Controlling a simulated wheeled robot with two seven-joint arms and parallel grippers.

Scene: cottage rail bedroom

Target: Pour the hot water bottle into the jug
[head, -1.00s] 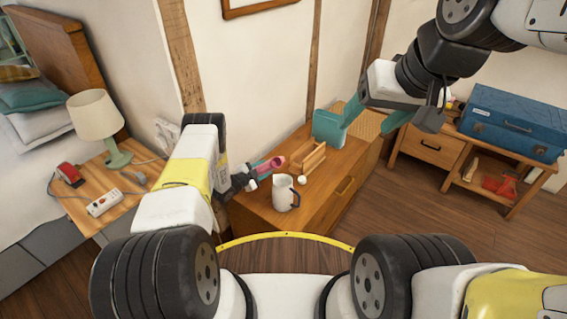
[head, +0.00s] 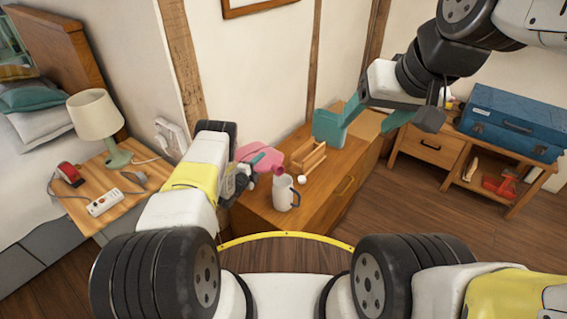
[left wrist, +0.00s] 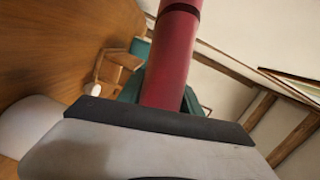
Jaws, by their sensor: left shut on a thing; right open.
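My left gripper (head: 252,172) is shut on the pink hot water bottle (head: 265,153). The bottle is tilted, its darker neck pointing right and down close to the mouth of the white jug (head: 284,196). I cannot tell whether neck and jug touch, and no water shows. In the left wrist view the bottle's red neck (left wrist: 172,62) runs up out of the frame, and a pale rounded shape, likely the jug (left wrist: 32,122), is at the left. The jug stands upright on the wooden dresser (head: 255,209). My right gripper (head: 368,126) is open and empty above the dresser's far end.
A small wooden rack (head: 309,158) and a small white ball-like piece (head: 302,179) are beside the jug. A bedside table with a lamp (head: 97,117) and power strip (head: 104,202) is at left. A blue case (head: 512,122) lies on a cabinet at right.

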